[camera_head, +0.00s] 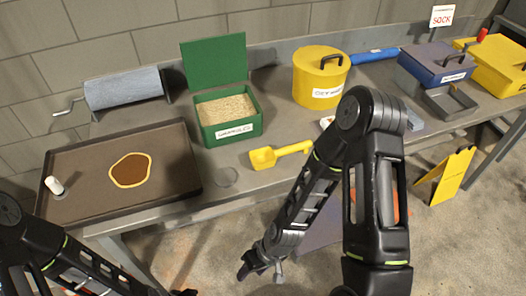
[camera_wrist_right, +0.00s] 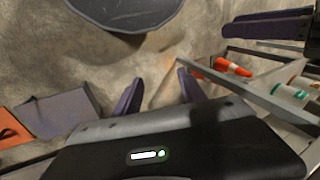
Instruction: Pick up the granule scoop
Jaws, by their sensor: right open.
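The yellow granule scoop (camera_head: 264,158) lies on the grey bench near its front edge, its handle pointing right toward my right forearm. The green granule box (camera_head: 230,130) stands behind it with its lid up and pale granules inside. My right gripper (camera_head: 262,272) hangs below and in front of the bench edge, apart from the scoop. Its two fingers are spread and empty in the right wrist view (camera_wrist_right: 160,92), where the scoop does not show. Of my left arm, only dark links and a small end piece show at the bottom left; its jaws cannot be made out.
A dark tray (camera_head: 85,187) with a brown patch and a white cylinder lies left. A yellow lidded bin (camera_head: 318,78) and a dark-lidded box (camera_head: 435,62) stand behind. A yellow floor sign (camera_head: 452,177) stands right. Bare bench lies around the scoop.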

